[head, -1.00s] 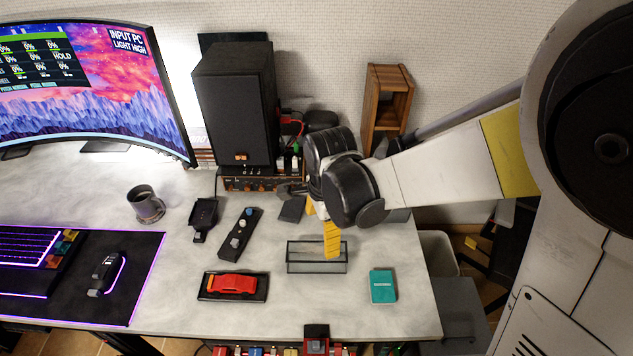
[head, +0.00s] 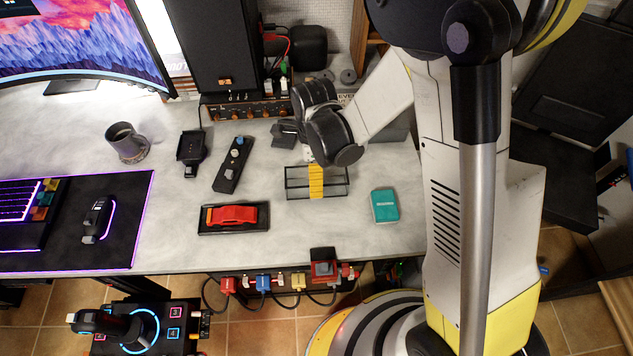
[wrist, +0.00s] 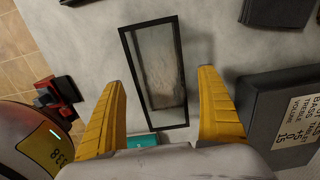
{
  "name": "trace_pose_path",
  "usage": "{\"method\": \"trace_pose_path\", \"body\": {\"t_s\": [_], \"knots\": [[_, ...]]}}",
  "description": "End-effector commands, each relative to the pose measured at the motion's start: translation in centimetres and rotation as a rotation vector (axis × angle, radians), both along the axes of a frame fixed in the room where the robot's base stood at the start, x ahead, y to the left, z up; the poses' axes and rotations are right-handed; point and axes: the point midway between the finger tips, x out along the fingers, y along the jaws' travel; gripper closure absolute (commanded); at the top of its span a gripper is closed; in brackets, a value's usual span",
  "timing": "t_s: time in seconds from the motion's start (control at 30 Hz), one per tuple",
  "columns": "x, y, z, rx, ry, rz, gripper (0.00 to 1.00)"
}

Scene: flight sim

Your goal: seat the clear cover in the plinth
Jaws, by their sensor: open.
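The clear cover (head: 298,184) is a long glass box with black edges, lying on the desk at the centre right. It also shows in the wrist view (wrist: 160,62), its rim facing the camera. The plinth (head: 205,228) is a flat black base to its left, with a red model car (head: 233,215) on it. My gripper (head: 316,181) is open at the cover, its yellow fingers pointing down. In the wrist view my gripper (wrist: 162,80) has one finger on each long side of the cover, with gaps. Finger height against the cover's walls is hard to tell.
A teal box (head: 384,206) lies right of the cover. A black controller strip (head: 232,165), a phone-like holder (head: 191,152) and a mug (head: 127,143) stand to the left. A grey labelled block (wrist: 280,120) is close beside one finger. Bare desk separates cover and plinth.

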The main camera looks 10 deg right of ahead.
Motion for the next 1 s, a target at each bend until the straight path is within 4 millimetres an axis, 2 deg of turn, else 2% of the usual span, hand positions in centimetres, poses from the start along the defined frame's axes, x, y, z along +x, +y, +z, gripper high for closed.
{"method": "trace_pose_path", "body": {"t_s": [0.03, 0.1, 0.33, 0.37, 0.53, 0.83, 1.0], "knots": [[0.0, 0.0, -1.3, 0.000, 0.000, 0.000, 0.14], [0.0, 0.0, -2.0, 0.000, 0.000, 0.000, 0.14], [0.0, 0.0, -2.0, 0.000, 0.000, 0.000, 0.14], [0.0, 0.0, -2.0, 0.000, 0.000, 0.000, 0.19], [0.0, 0.0, -2.0, 0.000, 0.000, 0.000, 0.71], [0.0, 0.0, -1.9, 0.000, 0.000, 0.000, 0.72], [0.0, 0.0, -0.7, 0.000, 0.000, 0.000, 0.72]]}}
